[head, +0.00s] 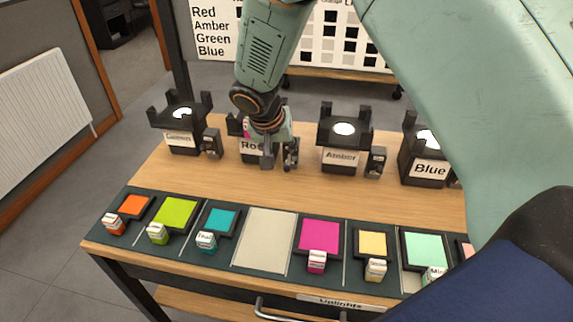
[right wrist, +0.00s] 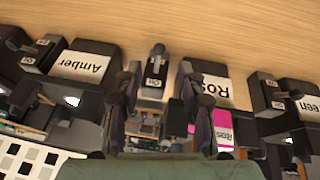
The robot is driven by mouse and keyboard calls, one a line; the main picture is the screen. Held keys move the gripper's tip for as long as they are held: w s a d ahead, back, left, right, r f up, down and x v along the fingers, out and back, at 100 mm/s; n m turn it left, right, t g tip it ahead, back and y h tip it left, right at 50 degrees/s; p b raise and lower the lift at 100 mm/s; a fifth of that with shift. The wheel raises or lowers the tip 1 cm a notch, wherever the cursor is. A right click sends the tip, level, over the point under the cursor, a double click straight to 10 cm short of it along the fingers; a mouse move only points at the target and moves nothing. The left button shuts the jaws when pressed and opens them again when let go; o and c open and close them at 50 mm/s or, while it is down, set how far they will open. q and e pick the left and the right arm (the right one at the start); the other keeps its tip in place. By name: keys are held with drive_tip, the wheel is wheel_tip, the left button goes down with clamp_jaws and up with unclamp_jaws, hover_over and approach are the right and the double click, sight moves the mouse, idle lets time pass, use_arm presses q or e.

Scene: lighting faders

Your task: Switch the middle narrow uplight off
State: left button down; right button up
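A row of black uplights stands along the back of the table. In the head view I see Green (head: 182,125), Rose (head: 247,150) partly behind my arm, Amber (head: 344,138) and Blue (head: 428,150). The lamps on Green, Amber and Blue glow white; Rose's lamp is hidden. A small switch box stands beside each of Green (head: 211,143) and Amber (head: 376,161). My right gripper (head: 279,158) points down beside Rose. In the right wrist view it (right wrist: 160,95) is open, with Rose's switch box (right wrist: 156,66) between and just beyond its fingers. Contact cannot be told. My left gripper is out of view.
Coloured gel squares with labelled tabs lie along the front strip, such as lime (head: 174,213), magenta (head: 319,234) and yellow (head: 372,243). One slot (head: 265,240) is bare. A pink gel (right wrist: 222,128) shows at Rose. Bare wood (head: 230,188) lies between the rows.

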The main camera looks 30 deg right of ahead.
sight(287, 167)
drive_tip(key=b+x, duration=0.1)
drive_tip(key=x, duration=0.5)
drive_tip(key=shift+f, duration=0.1)
drive_tip(key=shift+s, duration=0.1)
drive_tip(key=shift+d, duration=0.1)
drive_tip(key=c, duration=0.3)
clamp_jaws()
